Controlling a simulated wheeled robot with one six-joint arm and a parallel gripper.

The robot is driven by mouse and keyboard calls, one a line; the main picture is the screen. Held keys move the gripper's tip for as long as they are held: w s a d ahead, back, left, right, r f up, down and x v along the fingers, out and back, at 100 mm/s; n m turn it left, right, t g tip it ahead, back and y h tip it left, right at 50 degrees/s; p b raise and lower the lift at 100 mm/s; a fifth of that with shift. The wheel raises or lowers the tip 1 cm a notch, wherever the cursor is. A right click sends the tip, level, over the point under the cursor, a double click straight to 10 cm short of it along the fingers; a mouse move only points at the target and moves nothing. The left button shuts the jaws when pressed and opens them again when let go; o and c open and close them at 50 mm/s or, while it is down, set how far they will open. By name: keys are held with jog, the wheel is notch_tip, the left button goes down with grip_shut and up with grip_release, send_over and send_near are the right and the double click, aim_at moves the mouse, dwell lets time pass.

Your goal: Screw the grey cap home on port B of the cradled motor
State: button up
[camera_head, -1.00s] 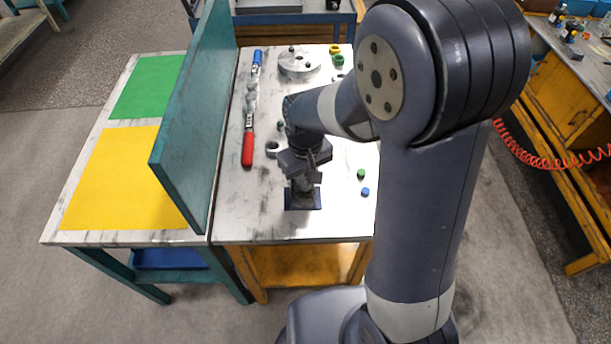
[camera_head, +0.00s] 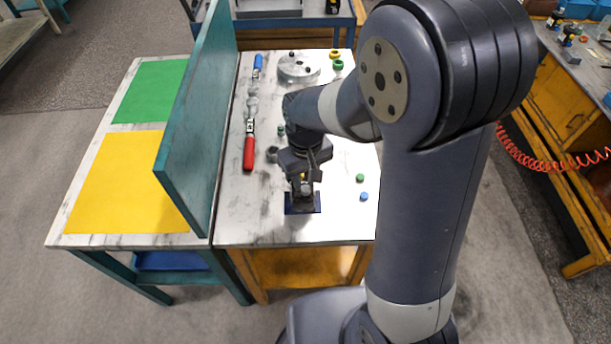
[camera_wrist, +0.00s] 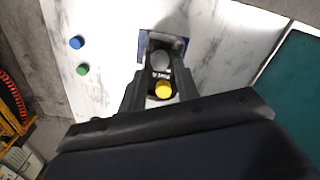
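The motor stands in its cradle on a dark blue base plate (camera_head: 302,210) near the front of the table, mostly hidden by my gripper in the head view. In the wrist view the grey cap (camera_wrist: 160,62) sits at the far end of the motor's dark top. A yellow cap (camera_wrist: 163,90) sits nearer, with a white port label between them. My gripper (camera_wrist: 162,72) points down over the motor, with one finger on each side. The fingers look apart, with a gap beside the grey cap; contact with it is not clear.
A green cap (camera_head: 360,178) and a blue cap (camera_head: 364,197) lie loose to the right. A red-handled tool (camera_head: 249,150) lies left, near the teal partition (camera_head: 190,130). A grey ring (camera_head: 272,154) lies behind the motor and a round flange (camera_head: 299,67) at the back.

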jog(key=shift+r, duration=0.5)
jog(key=o, duration=0.6)
jog(key=shift+c, duration=0.2)
jog(key=shift+r+p, duration=0.1)
jog(key=shift+p, duration=0.2)
notch_tip(320, 180, up, 6)
jog(key=p, duration=0.4)
